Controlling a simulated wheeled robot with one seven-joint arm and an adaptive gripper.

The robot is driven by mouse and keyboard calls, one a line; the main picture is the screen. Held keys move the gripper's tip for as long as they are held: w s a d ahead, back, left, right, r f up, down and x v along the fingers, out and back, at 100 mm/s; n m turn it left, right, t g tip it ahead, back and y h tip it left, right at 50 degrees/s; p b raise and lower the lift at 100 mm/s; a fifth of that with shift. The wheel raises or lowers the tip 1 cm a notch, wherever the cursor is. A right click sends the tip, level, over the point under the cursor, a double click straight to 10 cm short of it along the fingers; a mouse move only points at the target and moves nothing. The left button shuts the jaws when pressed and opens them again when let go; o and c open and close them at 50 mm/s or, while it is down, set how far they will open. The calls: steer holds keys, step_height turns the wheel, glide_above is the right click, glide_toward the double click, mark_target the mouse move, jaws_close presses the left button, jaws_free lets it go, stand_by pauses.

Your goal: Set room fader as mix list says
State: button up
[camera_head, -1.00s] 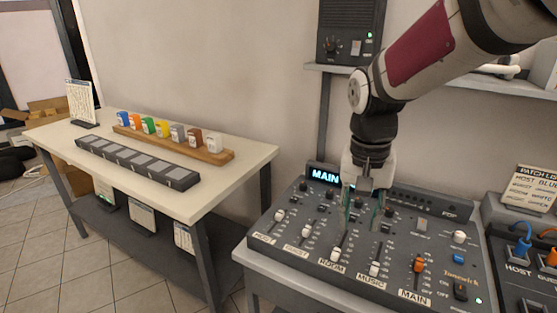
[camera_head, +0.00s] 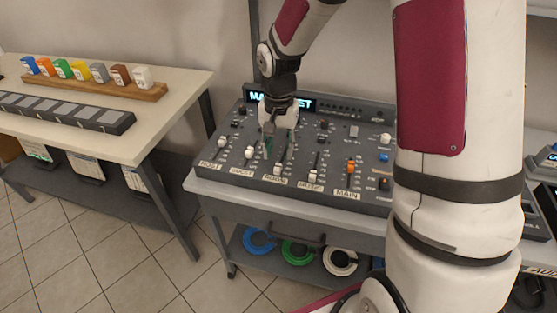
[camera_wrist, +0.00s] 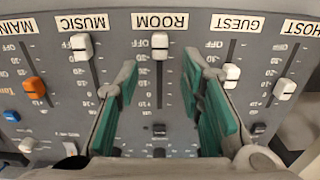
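The ROOM fader's white cap (camera_wrist: 160,45) stands near the OFF end of its slot in the wrist view, at the label end. It also shows low on the mixer (camera_head: 222,160) in the head view (camera_head: 278,170). My gripper (camera_wrist: 160,76) is open, with green-padded fingers on either side of the ROOM slot. The cap lies slightly beyond the fingertips, with nothing between the pads. In the head view my gripper (camera_head: 280,152) is over the ROOM column; whether it touches the panel is unclear. The mix list is not identifiable now.
The MUSIC cap (camera_wrist: 81,46) and GUEST cap (camera_wrist: 231,75) flank the fingers. The orange MAIN cap (camera_wrist: 34,87) and HOST cap (camera_wrist: 285,89) are farther out. A table (camera_head: 185,95) with coloured blocks stands left. The mixer's display (camera_head: 302,102) is partly hidden by my arm.

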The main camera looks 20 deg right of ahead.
mark_target(279, 164)
steer(key=shift+f, duration=2.45)
jaws_close()
